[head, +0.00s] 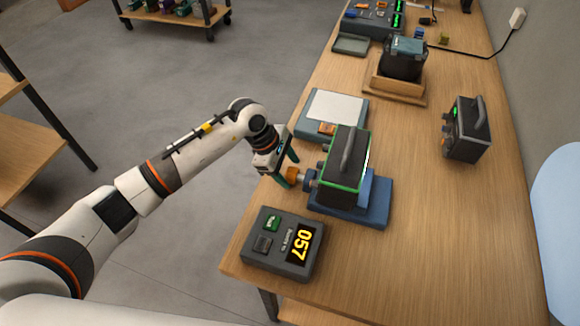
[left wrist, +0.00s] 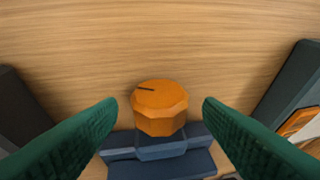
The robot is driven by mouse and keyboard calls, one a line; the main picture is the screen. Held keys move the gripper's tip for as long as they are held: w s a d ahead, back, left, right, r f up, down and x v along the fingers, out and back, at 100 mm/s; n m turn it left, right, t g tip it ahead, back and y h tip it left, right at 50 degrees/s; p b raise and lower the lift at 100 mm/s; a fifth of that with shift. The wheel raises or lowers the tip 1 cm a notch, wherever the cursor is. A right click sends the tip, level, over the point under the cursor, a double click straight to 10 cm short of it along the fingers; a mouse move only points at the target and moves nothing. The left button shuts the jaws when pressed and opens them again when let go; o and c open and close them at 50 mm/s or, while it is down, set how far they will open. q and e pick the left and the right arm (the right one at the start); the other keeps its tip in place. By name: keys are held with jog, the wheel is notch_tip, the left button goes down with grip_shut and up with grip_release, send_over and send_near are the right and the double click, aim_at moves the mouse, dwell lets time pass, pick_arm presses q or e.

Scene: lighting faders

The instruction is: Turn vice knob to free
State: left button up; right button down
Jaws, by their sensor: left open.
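The vice knob (left wrist: 159,106) is an orange faceted knob with a dark pointer line on its top face. In the left wrist view it sits between the open green fingers of my left gripper (left wrist: 158,122), with a gap on each side. In the head view the knob (head: 293,173) sticks out from the left side of the blue vice (head: 375,203). The vice bears a dark box with a green edge and a handle (head: 343,165). My left gripper (head: 287,168) is at the knob there. The right gripper is not in view.
A grey console (head: 262,254) showing 057 in yellow stands at the near table end, with a green and a dark button. A tray with a white sheet (head: 336,106) lies behind the vice. Another dark box (head: 467,130) stands right. The table (head: 430,240) is clear at front right.

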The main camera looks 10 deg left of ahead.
pick_arm(q)
jog(key=shift+x, duration=0.8)
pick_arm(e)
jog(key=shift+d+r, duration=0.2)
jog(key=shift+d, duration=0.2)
pick_arm(q)
jog(key=shift+a, duration=0.1)
jog(key=c, duration=1)
jog(key=shift+o, duration=0.2)
jog(key=shift+w+f+b, duration=0.1)
jog(key=shift+b, duration=0.3)
jog(key=g+b, duration=0.1)
jog(key=b, duration=0.1)
jog(key=g+b, duration=0.2)
jog(key=b, duration=0.1)
jog(key=shift+w+f+n+y, duration=0.15)
jog(key=shift+w+n+y, duration=0.05)
jog(key=shift+n+y, duration=0.2)
jog(key=shift+g, duration=0.4)
jog(key=shift+r, duration=0.25)
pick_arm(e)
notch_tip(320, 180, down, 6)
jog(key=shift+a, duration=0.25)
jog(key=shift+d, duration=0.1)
